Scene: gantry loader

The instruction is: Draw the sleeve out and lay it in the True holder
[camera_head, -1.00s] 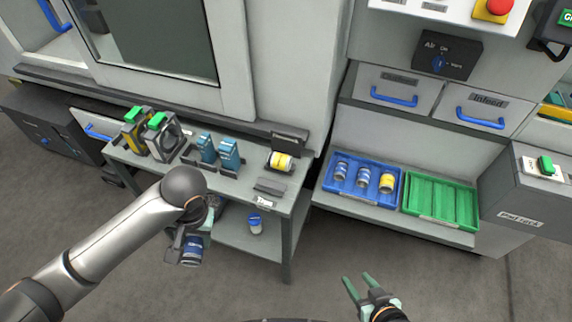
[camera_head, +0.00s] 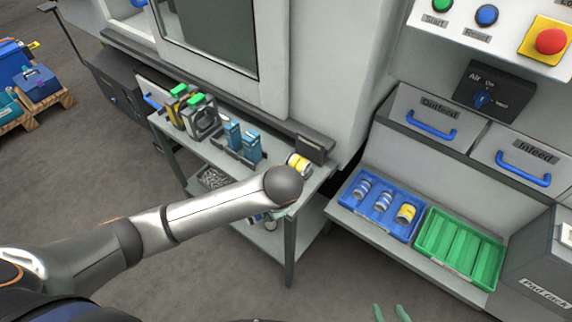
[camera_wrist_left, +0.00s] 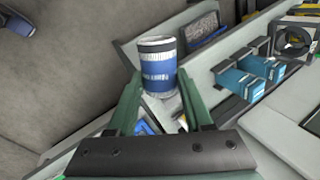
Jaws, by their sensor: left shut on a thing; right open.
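My left gripper (camera_wrist_left: 160,110) is shut on a blue and silver sleeve (camera_wrist_left: 158,66), seen upright between its fingertips in the left wrist view. In the head view my left arm's wrist hides this gripper and most of what lies under it. A yellow and white sleeve (camera_head: 299,164) lies at the right end of the grey bench (camera_head: 198,153). The holder label near the bench's front edge is hidden now, so I cannot make out the True holder. My right gripper (camera_head: 390,313) is open and empty at the bottom edge, only its fingertips showing.
Two blue blocks (camera_head: 242,143) and green-topped devices (camera_head: 190,110) stand along the bench. To the right, a blue tray (camera_head: 349,197) holds three sleeves, and a green tray (camera_head: 460,245) is empty. Floor (camera_head: 350,275) is clear before the bench.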

